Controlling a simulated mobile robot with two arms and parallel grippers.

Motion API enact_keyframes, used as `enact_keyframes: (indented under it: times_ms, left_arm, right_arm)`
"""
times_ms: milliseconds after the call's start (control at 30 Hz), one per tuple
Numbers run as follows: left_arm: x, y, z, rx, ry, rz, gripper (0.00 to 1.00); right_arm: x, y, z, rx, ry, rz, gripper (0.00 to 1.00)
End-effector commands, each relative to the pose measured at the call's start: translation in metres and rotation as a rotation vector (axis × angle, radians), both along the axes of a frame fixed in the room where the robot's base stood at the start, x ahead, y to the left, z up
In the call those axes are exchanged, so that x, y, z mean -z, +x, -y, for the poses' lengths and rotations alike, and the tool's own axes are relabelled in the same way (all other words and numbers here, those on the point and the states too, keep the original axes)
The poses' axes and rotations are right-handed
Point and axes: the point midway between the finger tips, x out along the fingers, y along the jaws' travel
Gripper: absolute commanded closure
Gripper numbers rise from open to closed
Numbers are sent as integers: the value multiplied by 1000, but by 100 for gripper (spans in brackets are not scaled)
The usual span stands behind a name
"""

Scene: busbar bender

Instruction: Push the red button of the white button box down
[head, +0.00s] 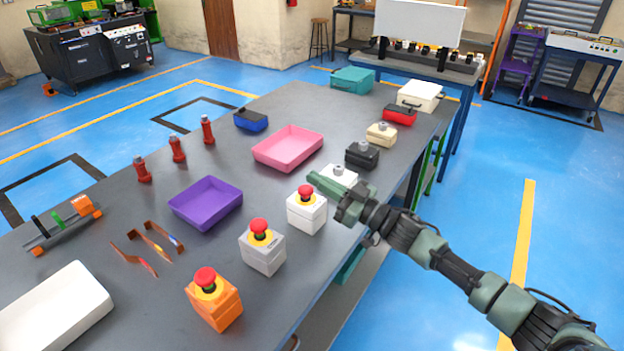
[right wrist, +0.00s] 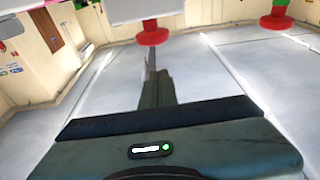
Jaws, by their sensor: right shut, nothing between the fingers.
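The white button box (head: 307,215) stands on the grey table, with its red button (head: 306,192) raised on a yellow ring. My right gripper (head: 314,179) is shut and empty. In the head view it appears just right of and beyond the red button, apart from it, pointing left. In the right wrist view the shut fingers (right wrist: 157,82) point toward a red button (right wrist: 152,34) on a pale box (right wrist: 138,9), which appears upside down at the top edge. I cannot tell for sure which box that is. My left gripper is not in view.
A grey box (head: 262,253) and an orange box (head: 215,305) with similar red buttons stand nearer. A white box with a grey knob (head: 340,174) is partly hidden behind my gripper. Purple (head: 205,204) and pink (head: 288,148) trays lie left. The table's right edge runs beneath my arm.

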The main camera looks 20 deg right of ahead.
Motion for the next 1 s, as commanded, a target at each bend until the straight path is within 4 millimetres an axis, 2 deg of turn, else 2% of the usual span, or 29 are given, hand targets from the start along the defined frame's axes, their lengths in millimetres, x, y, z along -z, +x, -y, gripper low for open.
enact_keyframes:
  times_ms: [33,200,400,1000]
  left_arm:
    - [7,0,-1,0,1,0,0]
    - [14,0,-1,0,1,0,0]
    - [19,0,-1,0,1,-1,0]
    - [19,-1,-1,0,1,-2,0]
  right_arm:
    - [9,-10,7,0,-2,-4,100]
    - [13,-36,27,-1,1,0,100]
    - [16,-56,43,-1,2,2,100]
    - [14,-60,46,-2,4,6,100]
